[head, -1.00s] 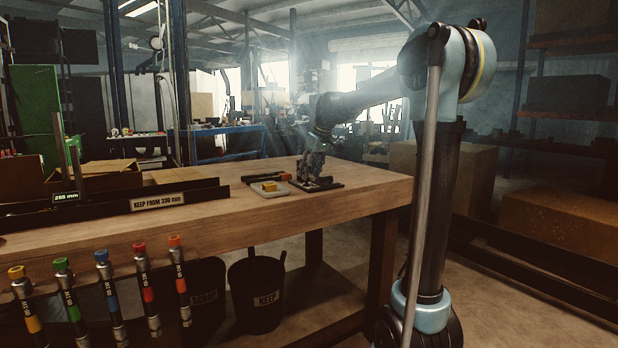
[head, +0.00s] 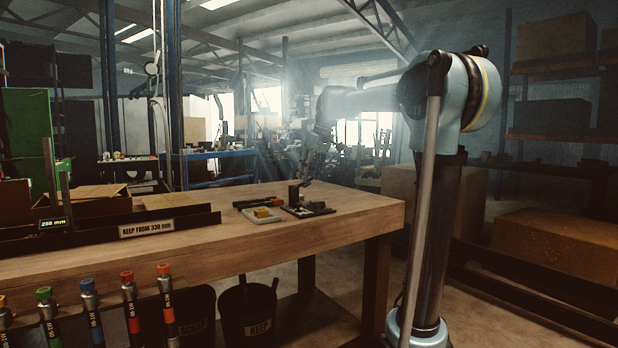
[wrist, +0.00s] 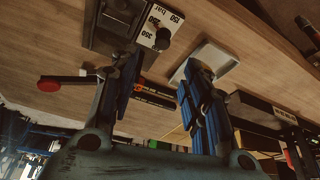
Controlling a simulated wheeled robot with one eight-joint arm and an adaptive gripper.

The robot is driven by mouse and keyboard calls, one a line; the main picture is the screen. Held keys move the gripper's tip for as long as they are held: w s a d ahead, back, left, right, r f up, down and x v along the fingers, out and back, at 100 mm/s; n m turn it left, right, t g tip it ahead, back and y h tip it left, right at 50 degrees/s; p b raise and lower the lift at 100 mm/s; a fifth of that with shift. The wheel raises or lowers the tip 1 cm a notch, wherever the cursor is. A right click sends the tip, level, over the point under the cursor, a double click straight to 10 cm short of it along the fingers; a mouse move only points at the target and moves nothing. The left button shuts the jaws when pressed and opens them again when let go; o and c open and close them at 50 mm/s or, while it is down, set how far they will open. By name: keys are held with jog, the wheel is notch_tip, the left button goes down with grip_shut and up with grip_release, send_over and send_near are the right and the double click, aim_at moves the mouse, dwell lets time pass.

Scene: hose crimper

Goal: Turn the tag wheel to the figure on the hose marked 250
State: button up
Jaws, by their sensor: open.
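The tag press (head: 308,209) is a small dark device on a black base near the bench's right end. In the wrist view its pale scale plate (wrist: 154,30) reads 150 bar, 250 and 350, with a dark round knob (wrist: 163,39) beside the figures. I cannot tell which figure is set. My gripper (head: 306,176) is above the press, apart from it; in the wrist view its blue-padded fingers (wrist: 158,88) are open with nothing between them. Several hoses with coloured caps (head: 130,300) hang at the bench front; their markings are too small to read.
A pale tray (head: 250,217) with a yellow piece and a red-and-black tool (head: 258,201) lie left of the press. A red-ended lever (wrist: 48,85) shows in the wrist view. A long black trough (head: 90,234) labelled KEEP FROM 330 mm lies further left. The bench's right end is clear.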

notch_tip(320, 180, up, 5)
jog(key=s+d+n, duration=0.1)
jog(key=d, duration=0.1)
jog(key=x, duration=1.7)
jog(key=shift+s+a+f, duration=0.1)
jog(key=shift+s+a, duration=0.15)
jog(key=shift+a, duration=0.15)
grip_shut()
